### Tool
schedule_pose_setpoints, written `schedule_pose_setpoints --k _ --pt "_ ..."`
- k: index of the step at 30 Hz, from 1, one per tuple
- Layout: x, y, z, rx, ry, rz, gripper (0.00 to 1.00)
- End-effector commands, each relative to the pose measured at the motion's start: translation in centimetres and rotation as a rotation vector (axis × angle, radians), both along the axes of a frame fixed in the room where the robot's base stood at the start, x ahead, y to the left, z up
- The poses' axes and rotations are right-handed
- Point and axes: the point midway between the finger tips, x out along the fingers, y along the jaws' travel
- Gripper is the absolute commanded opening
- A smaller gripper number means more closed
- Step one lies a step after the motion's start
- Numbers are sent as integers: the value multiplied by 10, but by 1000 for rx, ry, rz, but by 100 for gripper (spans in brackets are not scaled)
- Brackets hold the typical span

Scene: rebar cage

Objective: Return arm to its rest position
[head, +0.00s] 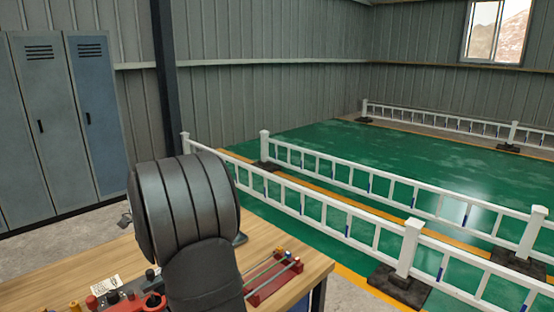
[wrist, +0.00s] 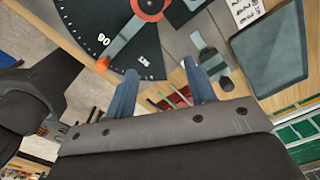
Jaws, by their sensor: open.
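My gripper (wrist: 160,78) shows in the wrist view with its two blue fingers apart and nothing between the fingertips. It is hidden in the head view, where my dark arm (head: 190,205) rises over the wooden table (head: 60,275). A red fixture (head: 272,282) with thin rods lies on the table, right of the arm. In the wrist view, a black angle dial (wrist: 88,22) with white numbers and an orange knob lies beyond the left finger. Thin red and green rods (wrist: 170,98) show in the background between the fingers.
Red and black parts (head: 125,298) and a white label (head: 104,286) are on the table left of my arm. Lockers (head: 88,120) stand at the back left. White railings (head: 330,215) border the green floor. A dark panel (wrist: 268,48) is at the wrist view's right.

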Motion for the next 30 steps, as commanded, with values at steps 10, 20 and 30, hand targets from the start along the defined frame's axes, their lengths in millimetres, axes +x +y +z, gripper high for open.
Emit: schedule_pose_setpoints --k 10,20,30 --pt "-9 -56 -5 -1 3 3 50" --pt "-14 4 -40 -2 2 4 50" --pt "-18 48 -69 -2 2 3 50"
